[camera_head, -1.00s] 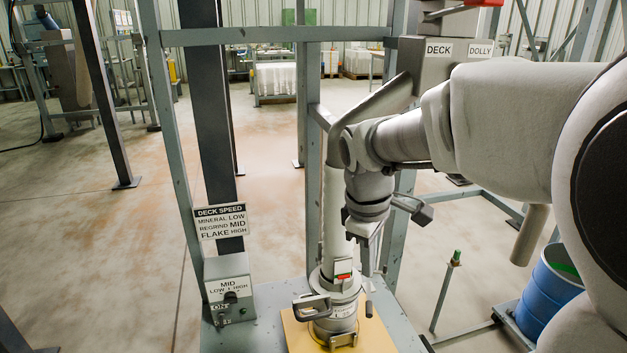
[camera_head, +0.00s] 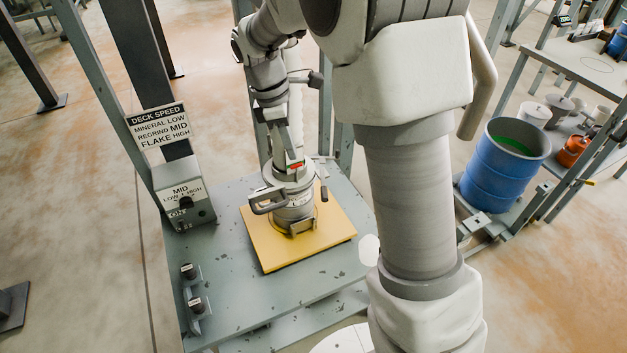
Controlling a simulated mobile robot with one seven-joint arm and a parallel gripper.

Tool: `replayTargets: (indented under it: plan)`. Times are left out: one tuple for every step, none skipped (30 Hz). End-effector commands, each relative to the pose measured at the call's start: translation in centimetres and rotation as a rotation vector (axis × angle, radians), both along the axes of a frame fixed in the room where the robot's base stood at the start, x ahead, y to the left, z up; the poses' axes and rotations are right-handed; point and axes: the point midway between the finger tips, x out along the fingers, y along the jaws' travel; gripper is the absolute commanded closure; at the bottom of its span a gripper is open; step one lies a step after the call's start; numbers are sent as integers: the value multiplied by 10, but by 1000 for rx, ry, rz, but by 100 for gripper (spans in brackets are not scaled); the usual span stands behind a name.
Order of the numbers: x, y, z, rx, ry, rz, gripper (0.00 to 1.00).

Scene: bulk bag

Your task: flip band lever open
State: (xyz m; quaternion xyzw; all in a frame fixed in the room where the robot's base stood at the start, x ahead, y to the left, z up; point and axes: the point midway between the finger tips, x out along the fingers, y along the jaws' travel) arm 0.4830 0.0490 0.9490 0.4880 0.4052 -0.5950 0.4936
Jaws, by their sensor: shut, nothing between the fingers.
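A grey cylindrical fitting (camera_head: 293,190) with a clamp band stands upright on a yellow plate (camera_head: 268,243). A grey loop-shaped handle (camera_head: 266,206) sticks out from its left side, and a thin lever with a dark end (camera_head: 323,188) is at its right. I cannot tell for certain which is the band lever. A small red and green marker (camera_head: 295,165) is on the fitting's upper front. My gripper (camera_head: 290,156) points down just above the fitting, close to the marker; its fingers look shut and hold nothing. Whether they touch the fitting is unclear. A pale upright tube (camera_head: 296,105) is partly hidden behind my gripper.
A control box (camera_head: 183,200) under a "DECK SPEED" sign (camera_head: 157,125) stands to the left. Frame posts rise behind the fitting. A blue drum (camera_head: 503,170) and a shelf bench (camera_head: 580,65) are at the right. The plate's front is clear; my arm covers the area right of it.

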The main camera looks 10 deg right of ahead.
Motion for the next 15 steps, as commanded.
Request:
replayTargets:
  plan:
    - [0, 0, -2, 0, 1, -1, 100]
    - [0, -1, -4, 0, 1, -1, 100]
    - [-1, -1, -7, -1, 2, -1, 100]
    - [-1, -2, -10, -1, 2, -1, 100]
    - [-1, -3, -14, -1, 2, -1, 100]
    - [-1, -4, -21, -1, 2, -1, 100]
    - [-2, -5, -26, -1, 3, -3, 100]
    - [-2, -6, -32, -1, 4, -3, 100]
    - [-2, -8, -41, -1, 4, -3, 100]
    - [-3, -9, -47, -1, 5, -3, 100]
    - [-3, -10, -54, -1, 4, -3, 100]
    - [-3, -12, -63, -1, 4, -3, 100]
    - [-3, -13, -69, 0, 3, -2, 100]
    - [-4, -14, -76, -1, 4, -2, 100]
    - [-4, -16, -84, -1, 4, -3, 100]
